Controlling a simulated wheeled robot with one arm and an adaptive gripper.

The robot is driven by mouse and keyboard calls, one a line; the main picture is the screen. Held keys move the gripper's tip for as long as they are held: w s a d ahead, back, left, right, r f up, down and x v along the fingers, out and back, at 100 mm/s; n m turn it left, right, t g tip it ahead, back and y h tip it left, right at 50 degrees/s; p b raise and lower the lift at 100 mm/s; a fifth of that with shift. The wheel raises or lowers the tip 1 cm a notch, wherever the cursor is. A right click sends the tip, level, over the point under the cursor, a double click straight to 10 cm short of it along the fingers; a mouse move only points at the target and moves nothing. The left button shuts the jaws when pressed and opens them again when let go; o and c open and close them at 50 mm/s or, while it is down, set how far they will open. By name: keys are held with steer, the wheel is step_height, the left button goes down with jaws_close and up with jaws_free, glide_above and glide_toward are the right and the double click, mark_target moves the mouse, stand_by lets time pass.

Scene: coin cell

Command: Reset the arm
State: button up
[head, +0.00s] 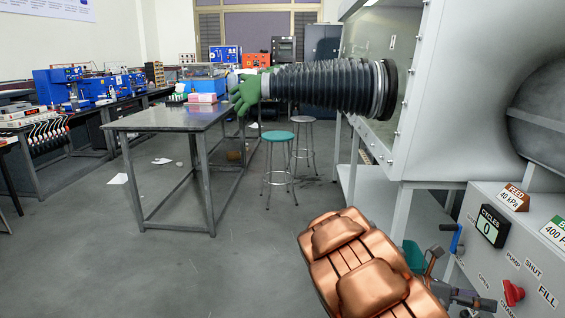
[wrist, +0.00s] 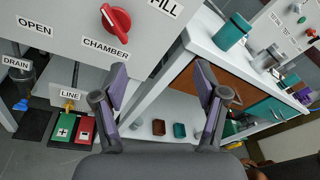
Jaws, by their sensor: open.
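My gripper (wrist: 162,75) shows in the wrist view with its two purple-padded fingers spread wide apart. Nothing is between the fingers. Beyond it are the grey control panel on the left and a white bench edge on the right. In the head view my copper-coloured arm comes up from the bottom, right of centre, and reaches toward the lower right. The end of the arm there is partly hidden and hard to make out beside the control panel (head: 530,262).
In the wrist view a red knob (wrist: 116,19) sits above the CHAMBER label. Green and red pedals (wrist: 62,129) lie below. A teal canister (wrist: 232,32) stands on the white bench. In the head view the glovebox (head: 450,90) overhangs the right. Open floor lies left, before a metal table (head: 165,120).

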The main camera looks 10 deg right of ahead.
steer(key=s+a+f+m+t+y, duration=0.1)
steer(key=s+a+m+y, duration=0.5)
steer(key=a, duration=0.5)
steer(key=s+a+m+t+y, duration=0.2)
steer(key=s+a+m+y, duration=0.2)
steer(key=s+a+m, duration=0.55)
steer(key=s+a+f+m+t+y, duration=0.1)
steer(key=s+a+m+y, duration=0.3)
steer(key=a, duration=1)
step_height(320, 180, up, 18)
steer(key=w+t+y+p, duration=0.1)
steer(key=p, duration=1.5)
steer(key=shift+w, duration=0.25)
